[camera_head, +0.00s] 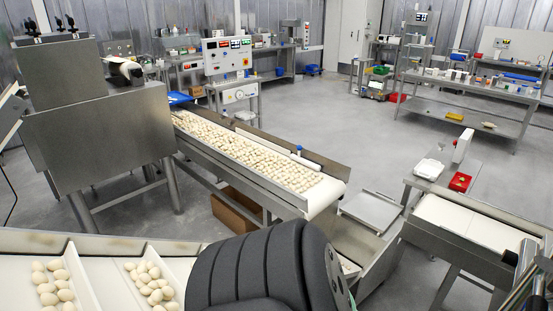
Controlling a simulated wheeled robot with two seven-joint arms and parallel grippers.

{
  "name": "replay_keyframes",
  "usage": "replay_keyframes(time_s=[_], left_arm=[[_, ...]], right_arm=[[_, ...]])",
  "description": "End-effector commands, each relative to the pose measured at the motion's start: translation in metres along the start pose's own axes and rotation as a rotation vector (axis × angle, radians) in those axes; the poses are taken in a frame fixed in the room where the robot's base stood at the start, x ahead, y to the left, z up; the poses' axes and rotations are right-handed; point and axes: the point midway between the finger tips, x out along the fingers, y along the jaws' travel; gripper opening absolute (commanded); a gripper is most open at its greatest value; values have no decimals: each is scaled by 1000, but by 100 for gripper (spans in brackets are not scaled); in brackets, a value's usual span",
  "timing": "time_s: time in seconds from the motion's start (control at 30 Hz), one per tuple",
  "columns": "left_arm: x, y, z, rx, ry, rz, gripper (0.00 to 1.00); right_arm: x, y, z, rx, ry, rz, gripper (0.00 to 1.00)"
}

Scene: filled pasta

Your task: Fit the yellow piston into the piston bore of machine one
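I cannot make out a yellow piston or a piston bore in this view. A large steel machine (95,135) stands at the left, with dark knobs on top and a pale cylindrical part (131,70) on its right side. I cannot tell whether it is machine one. Neither of my grippers is in view. A dark ribbed rounded form fills the bottom middle and hides what lies behind it.
A conveyor (326,206) carrying many pale pasta pieces runs diagonally through the middle. A tray line (115,246) with pasta piles crosses the lower left. Grey floor (355,135) is clear behind.

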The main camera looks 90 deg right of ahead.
Motion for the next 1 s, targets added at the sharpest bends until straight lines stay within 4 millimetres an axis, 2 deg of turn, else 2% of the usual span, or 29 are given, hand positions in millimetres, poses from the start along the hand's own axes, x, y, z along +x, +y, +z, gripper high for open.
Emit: replay_keyframes(time_s=[0.6, 1.0], left_arm=[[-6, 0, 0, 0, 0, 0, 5], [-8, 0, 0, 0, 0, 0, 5]], right_arm=[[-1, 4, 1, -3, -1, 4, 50], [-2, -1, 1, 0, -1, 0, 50]])
